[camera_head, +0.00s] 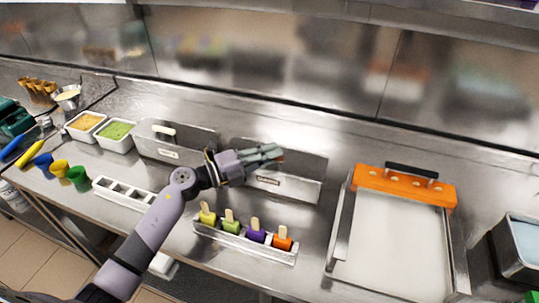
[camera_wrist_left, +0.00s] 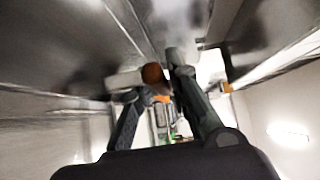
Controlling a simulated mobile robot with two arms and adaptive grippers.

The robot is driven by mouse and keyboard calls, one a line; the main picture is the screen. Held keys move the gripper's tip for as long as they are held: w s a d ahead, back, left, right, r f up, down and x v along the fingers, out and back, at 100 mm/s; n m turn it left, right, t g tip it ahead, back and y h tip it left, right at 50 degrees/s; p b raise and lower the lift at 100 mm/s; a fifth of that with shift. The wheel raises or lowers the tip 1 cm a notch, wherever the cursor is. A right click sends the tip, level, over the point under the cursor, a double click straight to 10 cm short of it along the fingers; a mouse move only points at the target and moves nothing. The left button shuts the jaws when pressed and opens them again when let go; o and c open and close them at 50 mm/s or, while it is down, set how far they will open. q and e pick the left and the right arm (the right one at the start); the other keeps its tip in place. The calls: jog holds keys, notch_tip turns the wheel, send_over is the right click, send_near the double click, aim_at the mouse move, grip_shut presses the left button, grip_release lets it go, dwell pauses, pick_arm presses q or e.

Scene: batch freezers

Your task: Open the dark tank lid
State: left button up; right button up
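A steel tank (camera_head: 290,187) with a small dark label on its front stands right of centre in the head view. A grey panel rises behind it, and my arm hides part of it, so I cannot tell how its lid sits. My left gripper (camera_head: 272,153) is above this tank, with its fingers pointing right. In the left wrist view the fingers of my left gripper (camera_wrist_left: 155,80) stand apart. A round brown thing (camera_wrist_left: 153,73) shows between or just beyond the tips; I cannot tell whether it touches them. My right gripper is not in view.
A second steel tank (camera_head: 172,153) with a light handle stands to the left. A rack of popsicles (camera_head: 245,243) is in front. An orange holder (camera_head: 405,184) sits on a tray (camera_head: 385,245) at right. Food tubs (camera_head: 115,140) and coloured cups (camera_head: 77,177) are at left.

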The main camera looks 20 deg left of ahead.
pick_arm(q)
grip_shut()
jog(key=shift+w+a, duration=0.1)
dwell(0.5)
